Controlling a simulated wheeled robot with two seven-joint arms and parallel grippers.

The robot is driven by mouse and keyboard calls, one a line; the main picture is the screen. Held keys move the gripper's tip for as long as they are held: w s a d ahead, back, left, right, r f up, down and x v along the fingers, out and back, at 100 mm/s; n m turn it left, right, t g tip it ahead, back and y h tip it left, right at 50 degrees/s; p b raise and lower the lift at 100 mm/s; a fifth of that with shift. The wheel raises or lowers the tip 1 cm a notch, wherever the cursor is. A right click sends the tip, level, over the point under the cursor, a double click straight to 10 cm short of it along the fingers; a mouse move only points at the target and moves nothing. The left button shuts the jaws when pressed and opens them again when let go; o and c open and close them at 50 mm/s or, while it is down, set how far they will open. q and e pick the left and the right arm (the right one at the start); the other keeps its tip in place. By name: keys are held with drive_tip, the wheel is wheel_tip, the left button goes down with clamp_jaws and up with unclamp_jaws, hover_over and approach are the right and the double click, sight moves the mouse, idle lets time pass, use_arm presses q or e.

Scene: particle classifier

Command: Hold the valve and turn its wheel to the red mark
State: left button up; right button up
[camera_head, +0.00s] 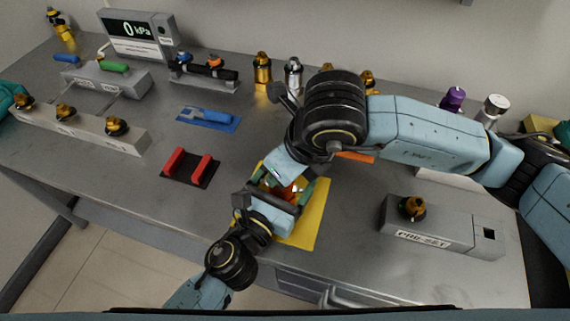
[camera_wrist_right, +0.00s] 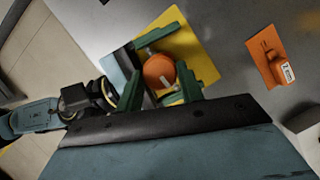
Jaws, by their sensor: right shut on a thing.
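The valve's orange wheel (camera_wrist_right: 158,72) shows from above in the right wrist view, over a yellow mat (camera_head: 308,228). In the head view the wheel (camera_head: 291,191) is mostly covered by my grippers. My right gripper (camera_wrist_right: 160,88) reaches over it from above, its green fingers on either side, shut on the wheel. My left gripper (camera_head: 281,190) comes in low from the front left, its green fingers spread around the valve. The valve body is largely hidden, so I cannot tell whether the left fingers press on it. I cannot make out the red mark.
Red blocks on a dark mat (camera_head: 189,168) and a blue tool (camera_head: 210,117) lie to the left. A grey PRE-SET fixture (camera_head: 440,228) stands to the right. Several brass and silver fittings (camera_head: 262,68) line the back.

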drive_tip(key=o, duration=1)
drive_tip(key=shift+r, duration=0.1)
drive_tip(key=v, duration=1.1)
drive_tip(key=shift+s+d+r, duration=0.1)
drive_tip(key=shift+s+r, duration=0.05)
drive_tip(key=shift+r, duration=0.2)
use_arm(q)
drive_tip(key=o, duration=1.5)
drive_tip(key=shift+v, duration=6)
